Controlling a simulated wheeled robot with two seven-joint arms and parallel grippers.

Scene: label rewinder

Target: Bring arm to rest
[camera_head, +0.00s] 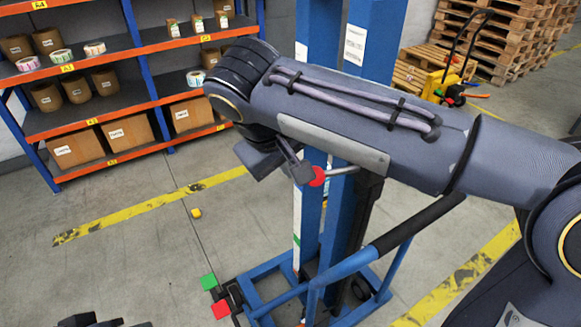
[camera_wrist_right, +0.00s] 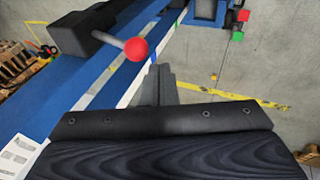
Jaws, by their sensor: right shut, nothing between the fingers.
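My right arm reaches in from the right across the head view. Its gripper (camera_head: 297,170) points down in front of the blue column (camera_head: 375,60). In the right wrist view the two dark fingers (camera_wrist_right: 158,82) are together and empty. A red ball knob (camera_head: 317,176) on a grey lever is right beside the fingertips in the head view. In the right wrist view the knob (camera_wrist_right: 136,48) shows left of the fingers, with a gap in the picture; contact cannot be told. Dark parts, likely of my left gripper (camera_head: 102,322), just show at the bottom left edge.
A blue wheeled lift frame (camera_head: 272,268) with a black-gripped bar (camera_head: 418,220) stands below my right arm. Its green pedal (camera_head: 208,281) and red pedal (camera_head: 221,309) are at the left. Orange shelves (camera_head: 105,45) with boxes and rolls are at the back left. Open floor lies left of the frame.

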